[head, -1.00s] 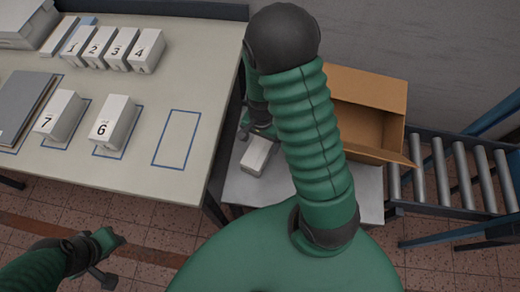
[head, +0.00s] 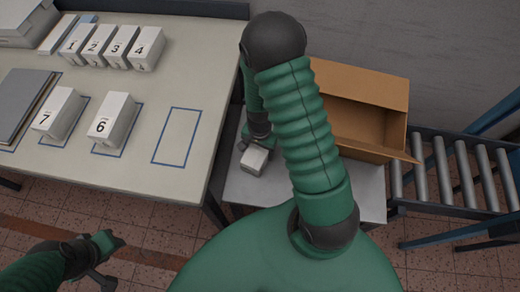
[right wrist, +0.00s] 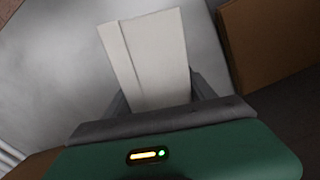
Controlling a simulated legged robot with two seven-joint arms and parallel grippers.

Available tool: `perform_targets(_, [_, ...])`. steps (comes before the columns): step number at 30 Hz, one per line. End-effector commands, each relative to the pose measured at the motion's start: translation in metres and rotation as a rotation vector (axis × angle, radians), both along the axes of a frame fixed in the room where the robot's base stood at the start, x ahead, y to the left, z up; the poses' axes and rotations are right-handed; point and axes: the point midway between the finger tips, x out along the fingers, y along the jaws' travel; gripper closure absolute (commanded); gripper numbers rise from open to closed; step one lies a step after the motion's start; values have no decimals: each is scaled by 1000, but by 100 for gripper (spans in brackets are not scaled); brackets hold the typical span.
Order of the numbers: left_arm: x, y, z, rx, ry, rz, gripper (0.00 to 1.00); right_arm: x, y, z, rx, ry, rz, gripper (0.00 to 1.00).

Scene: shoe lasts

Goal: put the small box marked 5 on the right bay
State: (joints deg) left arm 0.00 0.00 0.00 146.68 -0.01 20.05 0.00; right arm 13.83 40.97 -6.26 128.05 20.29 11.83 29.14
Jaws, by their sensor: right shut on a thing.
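A small white box (head: 254,160) is on the grey side table, right of the large table. It also shows in the right wrist view (right wrist: 150,60), between the fingers. No number is readable on it. My right gripper (head: 255,146) is shut on this box from above. An empty blue-outlined bay (head: 177,137) is the rightmost on the large table. My left gripper (head: 108,262) is low at the left, away from the tables and empty; its jaw gap is not clear.
Boxes marked 6 (head: 112,120) and 7 (head: 58,112) stand in outlined bays to the left. Boxes 1 to 4 (head: 146,48) stand in a row behind. An open cardboard box (head: 365,88) and a roller conveyor (head: 455,172) are at right.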

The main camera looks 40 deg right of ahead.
Motion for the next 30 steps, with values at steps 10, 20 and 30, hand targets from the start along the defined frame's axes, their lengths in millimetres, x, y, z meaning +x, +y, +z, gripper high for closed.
perform_targets(10, [0,0,0,0,0,0,64,0,-1,0,0,-1,0,92])
perform_targets(20, [0,0,7,0,0,0,64,1,-1,23,-1,-4,1,92])
perform_targets(30, [0,0,8,0,0,0,64,-40,34,41,2,1,2,92])
